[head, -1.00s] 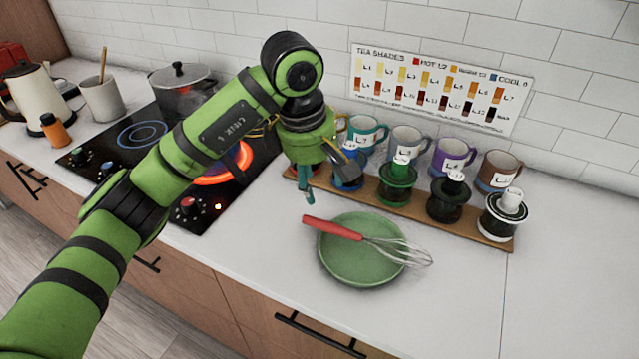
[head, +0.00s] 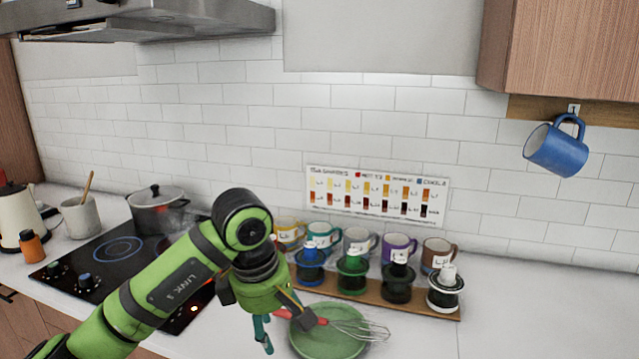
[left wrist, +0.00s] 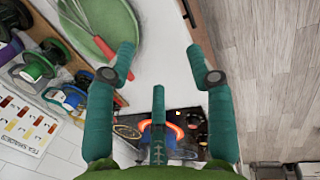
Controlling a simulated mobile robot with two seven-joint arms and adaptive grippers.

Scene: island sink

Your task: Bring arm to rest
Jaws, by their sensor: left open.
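My left arm comes in from the lower left of the head view. Its left gripper (head: 280,328) points down at the left edge of the green plate (head: 318,345), in front of the stove's right end. In the left wrist view the left gripper (left wrist: 163,62) has its teal fingers spread wide with nothing between them. The green plate (left wrist: 108,25) with the red-handled whisk (left wrist: 92,28) lies to their upper left there. My right gripper is not in view.
A wooden rack (head: 350,287) of lidded jars stands behind the plate, with several mugs behind it. The stove (head: 90,260) holds a pot (head: 157,213). A blue mug (head: 557,149) hangs at the upper right. The counter right of the rack is clear.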

